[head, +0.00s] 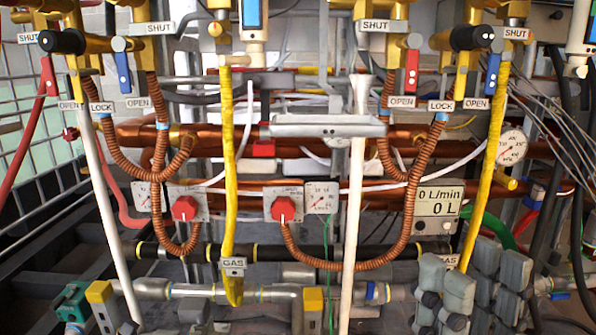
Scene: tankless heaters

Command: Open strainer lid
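My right gripper (474,298) is at the lower right, a cluster of grey blocky finger parts with dark joints. It is in front of the right end of the lower pipe. I cannot tell how far apart its fingertips are or whether it touches anything. My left gripper cannot be made out. The metal pipe (200,291) runs along the bottom with brass and steel fittings. Yellow-capped parts (312,299) and (99,292) stand on it. I cannot make out for sure which fitting is the strainer lid; the pipe behind my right gripper is hidden.
Copper corrugated hoses (291,245), yellow gas pipes (228,170) and white pipes (355,200) hang in front. Red knobs (185,208) and (283,209), a flow display (438,208) and a round gauge (511,147) sit behind. A wire mesh (30,150) stands left. Free room is narrow.

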